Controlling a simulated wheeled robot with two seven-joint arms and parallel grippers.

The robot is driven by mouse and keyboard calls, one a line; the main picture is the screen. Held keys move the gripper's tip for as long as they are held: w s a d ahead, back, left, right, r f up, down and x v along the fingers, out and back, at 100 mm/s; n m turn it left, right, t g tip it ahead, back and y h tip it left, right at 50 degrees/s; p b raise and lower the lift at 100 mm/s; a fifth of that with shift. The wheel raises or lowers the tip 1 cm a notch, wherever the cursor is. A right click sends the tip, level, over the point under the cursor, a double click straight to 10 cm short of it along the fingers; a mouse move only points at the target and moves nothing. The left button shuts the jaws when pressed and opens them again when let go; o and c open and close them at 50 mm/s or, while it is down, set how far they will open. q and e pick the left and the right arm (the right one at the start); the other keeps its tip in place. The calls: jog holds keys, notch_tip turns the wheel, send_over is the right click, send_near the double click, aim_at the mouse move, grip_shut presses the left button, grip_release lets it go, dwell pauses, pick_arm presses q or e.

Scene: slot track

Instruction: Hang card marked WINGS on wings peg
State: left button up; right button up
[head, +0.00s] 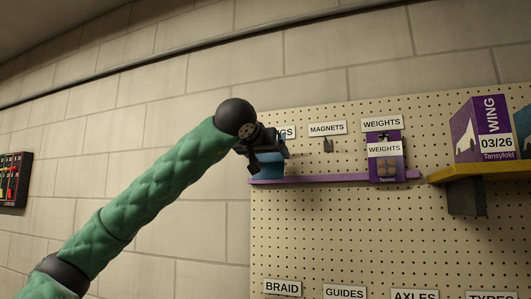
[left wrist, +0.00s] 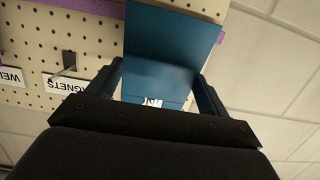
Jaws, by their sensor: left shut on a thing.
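My left gripper (head: 267,150) is at the upper left of the pegboard, in front of the label ending in GS (head: 287,132). It is shut on a blue card (head: 268,168). In the left wrist view the blue card (left wrist: 172,40) lies between the two fingers, with a bit of white lettering near its lower edge. I cannot read the word there. The wings peg is hidden behind my gripper and the card, so I cannot tell whether the card touches it. My right gripper is not in view.
The MAGNETS peg (head: 327,145) is bare. A purple WEIGHTS card (head: 386,165) hangs to its right. A purple strip (head: 340,178) runs below. A yellow shelf (head: 480,172) at right holds a WING box (head: 484,130). More labels line the board's bottom.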

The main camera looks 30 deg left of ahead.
pick_arm(q)
jog(key=shift+r+x, duration=0.25)
jog(key=shift+x, duration=1)
jog(key=shift+w+a+f, duration=0.15)
jog(key=shift+w+f, duration=0.3)
jog(key=shift+w, duration=0.3)
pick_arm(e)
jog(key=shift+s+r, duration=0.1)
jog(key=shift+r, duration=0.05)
pick_arm(q)
jog(key=o, duration=0.9)
jog(key=shift+o, duration=0.2)
jog(key=shift+s+b, duration=0.3)
jog(key=shift+s, duration=0.1)
jog(key=b+v, duration=0.3)
jog(key=v, duration=0.2)
jog(key=shift+f, duration=0.1)
jog(key=shift+s+d+r+b, duration=0.25)
jog(key=shift+s+b, duration=0.05)
jog(key=shift+s, duration=0.35)
jog(key=shift+s+r, duration=0.2)
jog(key=shift+s, duration=0.1)
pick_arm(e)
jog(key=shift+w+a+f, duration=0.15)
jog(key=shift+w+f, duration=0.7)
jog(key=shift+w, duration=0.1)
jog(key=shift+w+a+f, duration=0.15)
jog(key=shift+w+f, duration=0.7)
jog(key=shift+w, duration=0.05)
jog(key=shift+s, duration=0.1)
